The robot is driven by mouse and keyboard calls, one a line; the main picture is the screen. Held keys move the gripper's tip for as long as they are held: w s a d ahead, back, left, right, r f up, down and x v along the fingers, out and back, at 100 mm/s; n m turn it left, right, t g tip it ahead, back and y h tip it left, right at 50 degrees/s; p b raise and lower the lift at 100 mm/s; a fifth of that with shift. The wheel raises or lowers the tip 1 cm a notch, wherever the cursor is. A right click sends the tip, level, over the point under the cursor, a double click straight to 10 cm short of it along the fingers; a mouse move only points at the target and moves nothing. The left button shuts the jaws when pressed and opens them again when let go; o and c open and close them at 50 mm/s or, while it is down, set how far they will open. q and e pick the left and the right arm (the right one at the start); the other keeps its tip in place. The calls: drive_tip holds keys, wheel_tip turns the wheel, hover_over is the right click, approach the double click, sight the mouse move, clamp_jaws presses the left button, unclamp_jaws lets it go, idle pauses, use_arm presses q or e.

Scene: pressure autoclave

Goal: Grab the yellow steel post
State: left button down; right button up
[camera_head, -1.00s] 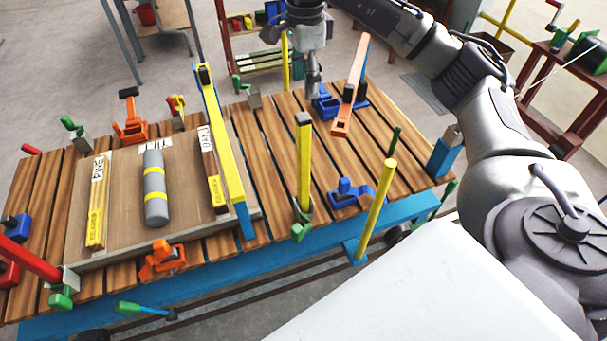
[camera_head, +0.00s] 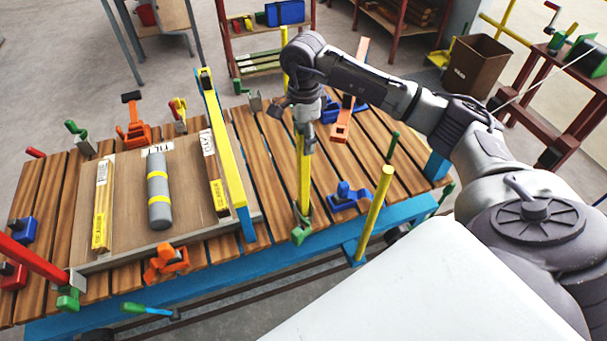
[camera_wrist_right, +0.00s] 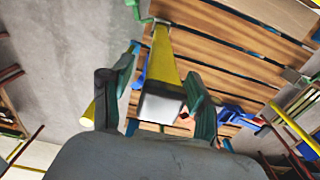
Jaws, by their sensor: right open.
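A square yellow steel post (camera_head: 304,175) stands upright on the slatted table, with a green clamp (camera_head: 301,232) at its foot. My right gripper (camera_head: 304,122) is directly at the top of this post and covers its upper end. In the right wrist view the post (camera_wrist_right: 165,62) shows its pale grey end face between the two spread fingers of my right gripper (camera_wrist_right: 158,100). The fingers are open, one on each side; I cannot tell whether either touches the post. My left gripper is not in view.
A round yellow post (camera_head: 375,212) stands at the table's front edge. A yellow beam (camera_head: 225,145) and a wooden board (camera_head: 128,190) with a grey cylinder (camera_head: 158,198) lie to the left. A blue clamp (camera_head: 348,196) and an orange bar (camera_head: 345,115) are to the right.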

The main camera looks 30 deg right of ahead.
clamp_jaws()
drive_tip(key=shift+w+r, duration=0.1)
idle(0.5)
